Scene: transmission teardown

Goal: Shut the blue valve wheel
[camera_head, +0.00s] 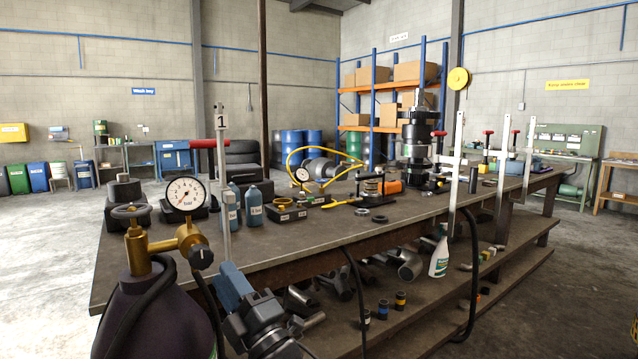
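No wheel that looks blue shows in the head view. The one handwheel (130,211) I make out is dark grey; it sits on top of the brass valve (138,250) of a dark gas cylinder (150,318) at the lower left. A round pressure gauge (185,194) stands on the brass regulator beside it. My gripper (230,276), with a dark body and blue-grey fingers, rises from the bottom edge right of the cylinder. It appears apart from the handwheel, lower and to its right. Its finger gap is hard to see.
A long dark workbench (300,239) fills the middle, with a lower shelf of pipes. Blue bottles (254,206), a clamp (222,150) and a yellow hose (345,174) are on it. A black hose (206,300) hangs between the cylinder and my gripper. Open floor (50,260) lies left.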

